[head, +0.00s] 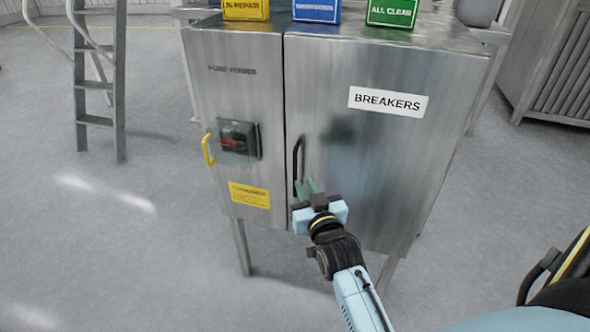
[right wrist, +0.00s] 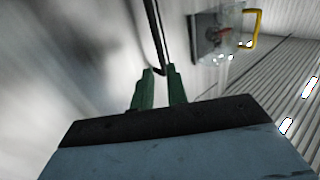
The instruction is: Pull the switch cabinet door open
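The steel switch cabinet stands ahead. Its wide door (head: 375,165), labelled BREAKERS, looks shut, flush with the narrower panel (head: 225,90) on its left. A black upright bar handle (head: 297,160) is on the door's left edge; it also shows in the right wrist view (right wrist: 155,30). My right gripper (head: 308,186) is at the handle's lower end. Its green fingers (right wrist: 160,72) are apart, with the handle's lower end at the gap between the tips. I cannot tell whether they touch it. My left gripper is not in view.
On the left panel are a red rotary switch (head: 235,140) in a dark housing, a yellow handle (head: 208,150) and a yellow label (head: 249,195). Yellow, blue and green boxes (head: 392,12) sit on top. A ladder (head: 96,80) stands left. The floor in front is clear.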

